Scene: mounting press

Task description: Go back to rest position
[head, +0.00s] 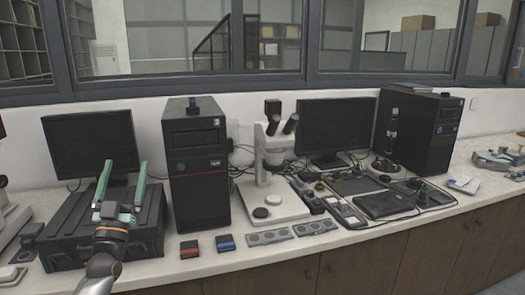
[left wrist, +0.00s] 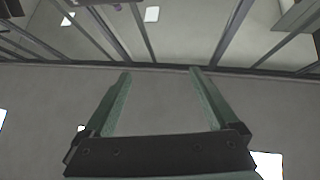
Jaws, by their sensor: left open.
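My left gripper (head: 122,185) rises in front of the left monitor in the head view, with its two green fingers spread apart and pointing up. Nothing is between them. In the left wrist view the open fingers (left wrist: 160,72) point at a plain grey surface, with window-like frames beyond. The gripper overlaps a black case (head: 150,228) on the bench; I cannot tell the exact gap between them. My right gripper is not in view.
The bench (head: 215,265) carries a left monitor (head: 75,140), a black computer tower (head: 197,165), a white microscope (head: 270,165), red (head: 189,249) and blue (head: 226,243) small boxes, and a second monitor (head: 330,127). Another tower (head: 430,135) stands right. The front edge strip is mostly clear.

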